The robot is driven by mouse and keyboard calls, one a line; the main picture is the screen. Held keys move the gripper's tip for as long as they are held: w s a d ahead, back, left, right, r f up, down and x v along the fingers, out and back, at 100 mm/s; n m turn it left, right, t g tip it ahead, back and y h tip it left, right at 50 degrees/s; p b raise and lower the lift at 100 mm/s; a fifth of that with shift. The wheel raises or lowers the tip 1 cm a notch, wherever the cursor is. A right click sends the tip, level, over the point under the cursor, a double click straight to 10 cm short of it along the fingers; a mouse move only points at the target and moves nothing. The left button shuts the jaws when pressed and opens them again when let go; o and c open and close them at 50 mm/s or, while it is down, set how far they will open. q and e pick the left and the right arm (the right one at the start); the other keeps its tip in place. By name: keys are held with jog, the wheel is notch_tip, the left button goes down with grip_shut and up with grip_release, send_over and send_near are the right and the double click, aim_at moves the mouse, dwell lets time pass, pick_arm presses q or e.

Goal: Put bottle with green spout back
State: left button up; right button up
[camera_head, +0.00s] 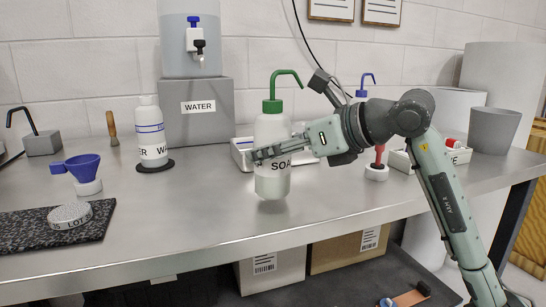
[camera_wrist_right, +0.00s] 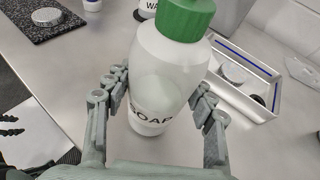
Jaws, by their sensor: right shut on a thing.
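The white soap bottle with the green cap and bent green spout (camera_head: 272,135) is upright over the front middle of the metal counter, a little above it as far as I can tell. My right gripper (camera_head: 272,152) is shut around its upper body, partly covering the label. In the right wrist view the bottle (camera_wrist_right: 165,80) stands between the two fingers (camera_wrist_right: 160,105), with its green cap at the top. Grey finger-like parts (camera_wrist_right: 12,130) at the left edge of that view may be my left gripper; their opening is unclear. The head view does not show it.
A white water bottle (camera_head: 150,130) stands on a black round pad (camera_head: 155,167). Behind the soap bottle is a shallow white tray (camera_head: 241,150). A blue funnel (camera_head: 83,165) and dark mat (camera_head: 40,229) are left. A blue spout (camera_head: 367,82) shows behind my arm. The front counter is mostly clear.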

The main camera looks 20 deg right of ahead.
jog(key=shift+f, duration=0.75)
jog(key=o, duration=0.7)
pick_arm(q)
jog(key=shift+s+r, duration=0.35)
jog(key=shift+r, duration=0.2)
jog(key=shift+w, duration=0.1)
